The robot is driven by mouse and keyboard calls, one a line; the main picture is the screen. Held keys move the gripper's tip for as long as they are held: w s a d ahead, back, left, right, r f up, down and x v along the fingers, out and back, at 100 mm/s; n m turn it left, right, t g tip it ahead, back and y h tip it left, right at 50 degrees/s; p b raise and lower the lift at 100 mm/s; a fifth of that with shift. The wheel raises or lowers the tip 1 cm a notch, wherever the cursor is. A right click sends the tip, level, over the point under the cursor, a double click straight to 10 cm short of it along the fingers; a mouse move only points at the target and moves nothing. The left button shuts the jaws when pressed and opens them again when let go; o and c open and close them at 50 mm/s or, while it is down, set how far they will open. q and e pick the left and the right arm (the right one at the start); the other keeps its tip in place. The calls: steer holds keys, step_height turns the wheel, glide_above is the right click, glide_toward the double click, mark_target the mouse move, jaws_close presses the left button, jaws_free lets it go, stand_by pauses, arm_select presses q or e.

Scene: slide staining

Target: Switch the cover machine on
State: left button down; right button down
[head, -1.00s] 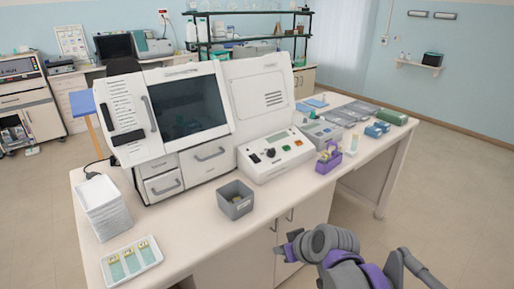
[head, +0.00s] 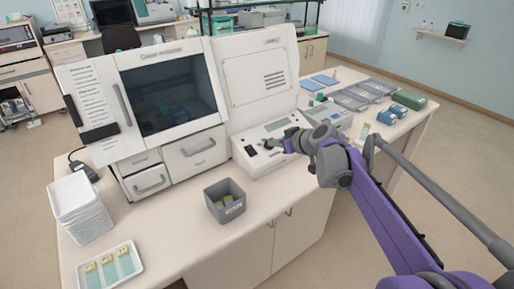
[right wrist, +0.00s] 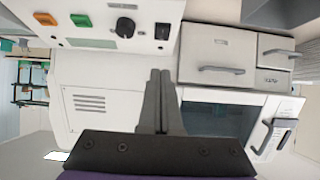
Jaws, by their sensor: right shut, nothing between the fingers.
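The white cover machine (head: 165,50) stands on the bench with a dark window (head: 175,95) and a control panel (head: 245,163) on its right. The right wrist view shows the panel's black rocker switch (right wrist: 162,31), black knob (right wrist: 125,27), green button (right wrist: 80,20) and orange button (right wrist: 45,18). The switch also shows in the head view (head: 250,150). My right gripper (head: 272,145) is shut and empty, over the panel near the knob. In the right wrist view its fingertips (right wrist: 160,72) point toward the switch; contact cannot be told. My left gripper is out of view.
A grey bin (head: 224,203) stands in front of the machine. Stacked white trays (head: 78,207) and a slide tray (head: 110,268) are at the left. Grey trays (head: 365,95) and blue boxes lie on the right. Bare bench lies between the slide tray and bin.

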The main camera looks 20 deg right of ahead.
steer(key=shift+s, duration=0.15)
steer(key=shift+a, duration=0.1)
glide_above(251, 151)
steer(key=s+d, duration=0.2)
steer(key=s, duration=0.2)
step_height(251, 151, down, 5)
steer(key=shift+a+f, duration=0.1)
steer(key=shift+f, duration=0.05)
steer(key=f, duration=0.2)
steer(key=shift+w+a+f, duration=0.1)
steer(key=shift+w+f, duration=0.2)
steer(key=shift+w, duration=0.05)
steer(key=shift+f, duration=0.65)
steer(key=shift+w, duration=0.1)
steer(key=shift+a, duration=0.15)
